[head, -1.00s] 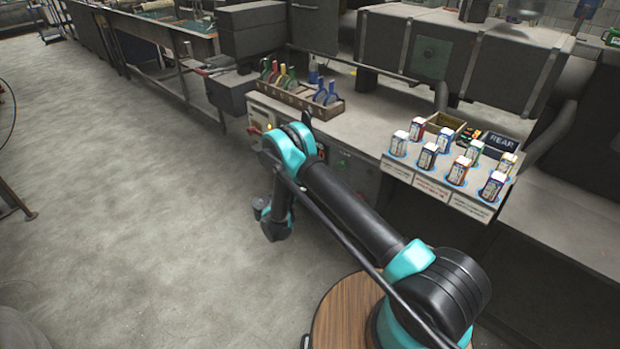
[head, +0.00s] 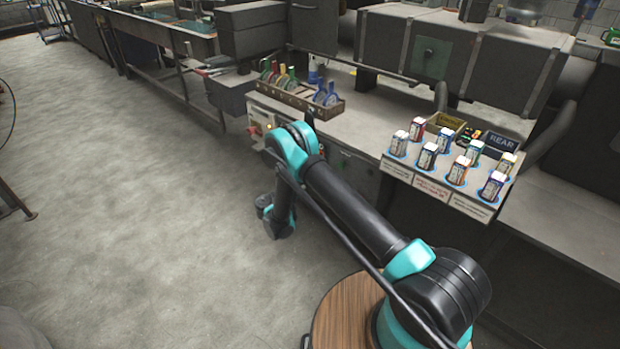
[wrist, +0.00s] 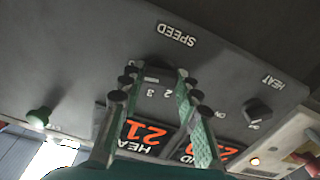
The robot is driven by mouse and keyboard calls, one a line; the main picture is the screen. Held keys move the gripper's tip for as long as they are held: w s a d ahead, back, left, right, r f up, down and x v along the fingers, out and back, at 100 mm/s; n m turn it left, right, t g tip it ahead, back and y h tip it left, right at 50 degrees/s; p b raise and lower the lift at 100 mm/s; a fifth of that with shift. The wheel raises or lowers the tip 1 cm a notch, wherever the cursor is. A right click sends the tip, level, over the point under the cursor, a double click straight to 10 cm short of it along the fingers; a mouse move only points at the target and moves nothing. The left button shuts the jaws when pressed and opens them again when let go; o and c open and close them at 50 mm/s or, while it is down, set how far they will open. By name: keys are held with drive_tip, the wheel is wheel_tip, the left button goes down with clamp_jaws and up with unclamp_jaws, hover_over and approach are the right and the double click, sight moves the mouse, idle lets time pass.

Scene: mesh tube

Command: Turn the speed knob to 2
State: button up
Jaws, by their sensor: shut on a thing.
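The speed knob (wrist: 160,66) is a dark knob under the white SPEED label (wrist: 177,35), which appears upside down in the wrist view. My gripper (wrist: 158,76) is shut on the knob, with a fingertip on each side of it. Scale numbers 2 and 3 (wrist: 158,93) show between the fingers. The knob's pointer is hidden or too dark to read, so I cannot tell its setting. In the head view my arm covers the gripper and the knob.
A dark heat knob (wrist: 258,110) sits right of my gripper, and a green button (wrist: 38,117) sits left. Red-digit displays (wrist: 145,135) lie partly behind the fingers. In the head view, a rack of coloured-handled tools (head: 300,95) and several small containers (head: 459,170) stand on the bench.

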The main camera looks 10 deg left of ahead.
drive_tip(key=shift+a+f+n, duration=0.1)
drive_tip(key=shift+f+n, duration=0.05)
drive_tip(key=shift+n, duration=11.75)
drive_tip(key=o, duration=1.2)
drive_tip(key=shift+c, duration=0.2)
drive_tip(key=v, duration=1.2)
